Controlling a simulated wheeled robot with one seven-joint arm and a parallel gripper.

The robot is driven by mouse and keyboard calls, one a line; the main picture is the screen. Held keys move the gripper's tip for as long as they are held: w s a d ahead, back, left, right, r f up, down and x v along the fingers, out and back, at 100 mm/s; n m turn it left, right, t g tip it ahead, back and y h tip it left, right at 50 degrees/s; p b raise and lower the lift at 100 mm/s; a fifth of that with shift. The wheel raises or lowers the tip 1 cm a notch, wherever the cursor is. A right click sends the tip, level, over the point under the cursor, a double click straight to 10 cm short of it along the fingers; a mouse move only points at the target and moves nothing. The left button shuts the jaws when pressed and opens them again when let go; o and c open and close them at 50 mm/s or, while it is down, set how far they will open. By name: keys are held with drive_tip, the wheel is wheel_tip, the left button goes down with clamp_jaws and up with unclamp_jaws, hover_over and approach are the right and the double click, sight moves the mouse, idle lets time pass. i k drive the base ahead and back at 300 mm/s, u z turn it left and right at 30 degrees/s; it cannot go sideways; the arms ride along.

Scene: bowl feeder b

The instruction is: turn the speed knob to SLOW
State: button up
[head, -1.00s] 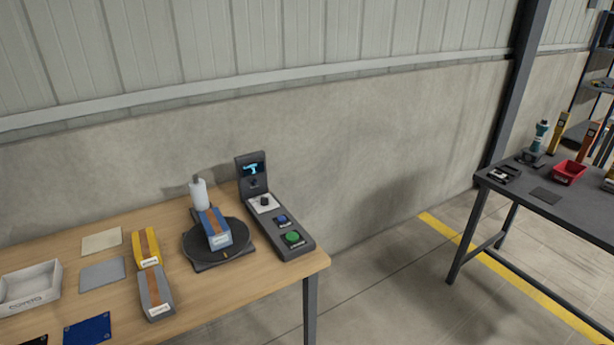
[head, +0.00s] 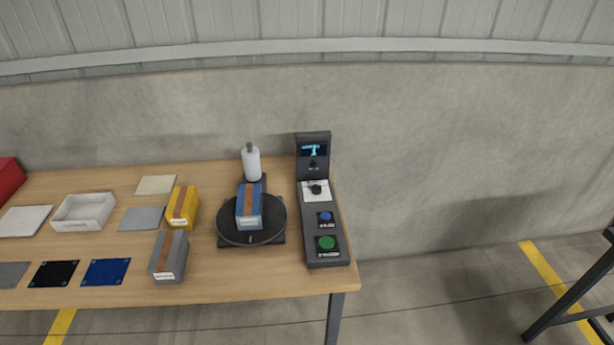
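A dark grey control panel (head: 309,222) stands at the right end of the wooden table. The black speed knob (head: 316,189) sits on a white plate (head: 308,195) in the panel's upper part; its pointer direction and the plate's lettering are too small to read. Below the knob are a blue button (head: 325,217) and a green button (head: 327,242). Above it, a small lit screen (head: 313,150) shows a blue shape, with another dark round part (head: 313,165) under it. My gripper is not in the head view.
Left of the panel, a black turntable (head: 233,234) carries a blue box (head: 249,205), with a white bottle (head: 251,163) behind. Yellow (head: 183,206) and grey (head: 169,256) boxes, a white tray (head: 84,211) and several flat mats lie further left on the table (head: 215,285).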

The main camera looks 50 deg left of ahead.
sight(316, 189)
drive_tip(key=u, duration=0.5)
drive_tip(key=i, duration=0.65)
drive_tip(key=u, duration=1.5)
drive_tip(key=i, duration=0.7)
drive_tip(key=u, duration=0.55)
